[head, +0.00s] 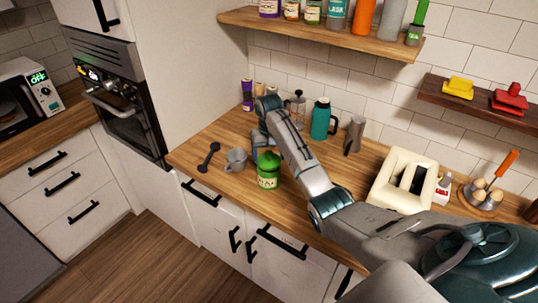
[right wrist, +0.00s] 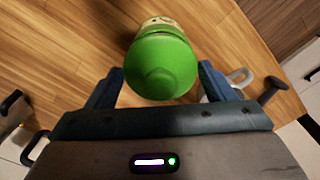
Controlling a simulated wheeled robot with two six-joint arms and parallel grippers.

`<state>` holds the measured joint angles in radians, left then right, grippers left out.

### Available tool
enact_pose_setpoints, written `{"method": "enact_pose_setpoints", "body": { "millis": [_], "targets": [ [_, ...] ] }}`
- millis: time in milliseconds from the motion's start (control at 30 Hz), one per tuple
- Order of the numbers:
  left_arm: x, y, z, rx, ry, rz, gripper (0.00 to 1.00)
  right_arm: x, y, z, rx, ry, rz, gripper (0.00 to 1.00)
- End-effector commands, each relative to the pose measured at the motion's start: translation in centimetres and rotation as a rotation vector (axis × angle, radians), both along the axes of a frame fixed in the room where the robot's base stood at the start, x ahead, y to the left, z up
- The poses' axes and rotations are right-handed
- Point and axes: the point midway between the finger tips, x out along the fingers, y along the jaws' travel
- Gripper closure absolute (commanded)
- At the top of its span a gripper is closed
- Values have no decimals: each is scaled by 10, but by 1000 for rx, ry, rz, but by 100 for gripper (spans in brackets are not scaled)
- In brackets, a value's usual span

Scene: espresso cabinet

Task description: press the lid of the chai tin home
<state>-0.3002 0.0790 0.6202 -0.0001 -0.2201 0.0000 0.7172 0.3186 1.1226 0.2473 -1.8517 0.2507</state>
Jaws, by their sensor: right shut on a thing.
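The green chai tin (head: 267,182) stands upright on the wooden counter near its front edge, with a pale label on its side. Its green lid (head: 268,160) has a rounded knob and sits on top; I cannot tell whether it is fully down. In the right wrist view the lid (right wrist: 165,62) fills the space between the blue fingers. My right gripper (right wrist: 160,85) is shut on the lid, reaching in from behind the tin in the head view, its fingers partly hidden there. My left gripper is not in view.
The counter's front edge is close to the tin.

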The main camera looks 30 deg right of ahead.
Motion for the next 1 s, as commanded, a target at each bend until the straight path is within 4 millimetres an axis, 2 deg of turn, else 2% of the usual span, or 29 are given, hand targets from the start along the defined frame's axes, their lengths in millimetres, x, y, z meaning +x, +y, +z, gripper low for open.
{"method": "enact_pose_setpoints", "body": {
  "millis": [467,500,600,633,1000],
  "targets": [
    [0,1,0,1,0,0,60,0,0,-1,0,0,0,45],
    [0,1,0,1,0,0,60,0,0,-1,0,0,0,22],
    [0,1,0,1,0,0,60,0,0,0,0,0,0,2],
    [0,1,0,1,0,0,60,0,0,0,0,0,0,0],
    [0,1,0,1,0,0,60,0,0,1,0,0,0,0]
  ]
}}
